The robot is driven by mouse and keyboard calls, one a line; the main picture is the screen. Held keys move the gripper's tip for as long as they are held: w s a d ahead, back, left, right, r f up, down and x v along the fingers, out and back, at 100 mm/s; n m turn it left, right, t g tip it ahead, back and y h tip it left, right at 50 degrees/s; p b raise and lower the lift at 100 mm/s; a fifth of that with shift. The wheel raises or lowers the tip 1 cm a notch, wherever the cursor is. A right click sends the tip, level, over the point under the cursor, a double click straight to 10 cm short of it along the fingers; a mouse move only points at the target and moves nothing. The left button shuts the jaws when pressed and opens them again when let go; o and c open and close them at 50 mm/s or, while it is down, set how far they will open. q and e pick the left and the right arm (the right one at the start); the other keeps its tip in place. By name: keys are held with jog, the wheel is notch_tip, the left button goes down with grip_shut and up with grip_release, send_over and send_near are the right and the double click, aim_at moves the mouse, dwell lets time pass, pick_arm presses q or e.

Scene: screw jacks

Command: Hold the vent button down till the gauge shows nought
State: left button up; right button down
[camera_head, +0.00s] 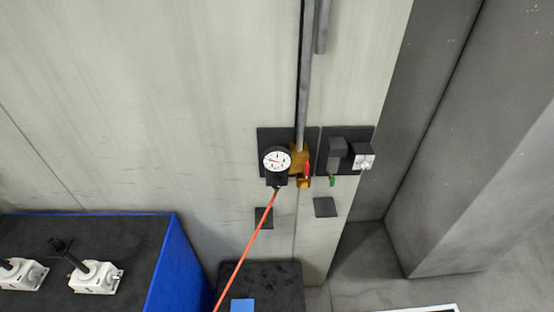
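A round gauge (277,160) with a white face and black rim sits on a dark wall plate. Its needle is too small for me to read. Beside it is a brass-coloured fitting (299,160) with a red part (307,170) and a small yellow part (304,183) below. A small green part (332,181) shows further right, under a dark grey block. I cannot tell for certain which of these is the vent button. Neither of my grippers is in view.
An orange hose (245,255) runs down from the gauge toward a dark stand (285,275) bearing a blue block (242,305). A blue-sided bench (175,265) with white screw jacks (96,279) stands at left. A grey pipe (305,75) rises above the fitting.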

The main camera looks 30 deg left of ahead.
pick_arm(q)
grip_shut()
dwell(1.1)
